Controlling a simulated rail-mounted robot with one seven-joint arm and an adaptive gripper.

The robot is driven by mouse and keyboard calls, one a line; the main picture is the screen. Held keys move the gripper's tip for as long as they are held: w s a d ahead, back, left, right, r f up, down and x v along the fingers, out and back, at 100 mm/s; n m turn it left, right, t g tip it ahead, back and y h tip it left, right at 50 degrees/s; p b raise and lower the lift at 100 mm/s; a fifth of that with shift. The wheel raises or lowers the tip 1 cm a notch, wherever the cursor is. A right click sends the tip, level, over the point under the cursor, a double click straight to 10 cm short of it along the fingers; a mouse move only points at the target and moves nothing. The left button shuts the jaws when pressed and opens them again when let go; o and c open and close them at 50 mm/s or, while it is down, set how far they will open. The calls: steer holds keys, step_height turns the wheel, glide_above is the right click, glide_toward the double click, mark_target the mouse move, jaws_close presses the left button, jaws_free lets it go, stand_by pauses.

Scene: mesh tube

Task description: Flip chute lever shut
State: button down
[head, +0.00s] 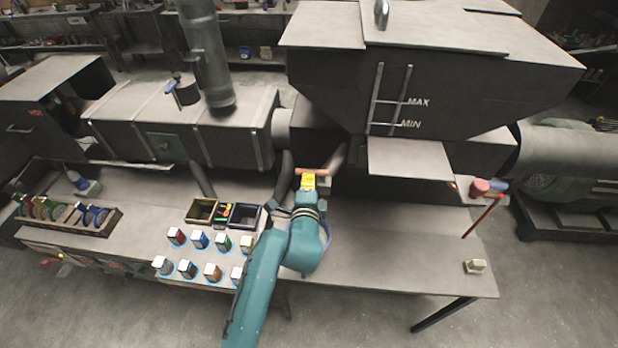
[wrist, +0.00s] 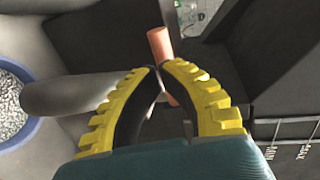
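An orange bar handle (head: 312,172), which looks like the chute lever, lies crosswise below the big dark hopper, between two grey pipes. It also shows in the wrist view (wrist: 159,44), running behind my fingertips. My gripper (head: 309,181) is right at the bar, on its near side. In the wrist view my yellow ridged fingers (wrist: 160,67) are drawn together, their tips almost meeting. The bar is wider than the small gap at the tips and seems to lie beyond them. I cannot tell whether the tips touch it. My fingers hide part of the bar.
The hopper (head: 450,95) with MAX and MIN marks overhangs the bench. A grey pipe (wrist: 70,95) and a blue-rimmed bucket (wrist: 30,128) are beside my gripper. A red rod (head: 483,217) stands at right. Several sample containers (head: 187,268) are at left. The right bench top is mostly clear.

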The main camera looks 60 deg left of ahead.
steer(key=shift+w+a, duration=0.1)
steer(key=shift+a, duration=0.05)
steer(key=shift+a, duration=0.1)
steer(key=shift+w+a+f, duration=0.2)
steer(key=shift+a, duration=0.25)
steer(key=p+v, duration=0.1)
steer(key=v, duration=1.3)
steer(key=shift+s+r+p, duration=0.2)
steer(key=shift+s+p, duration=0.1)
steer(key=shift+a, duration=0.1)
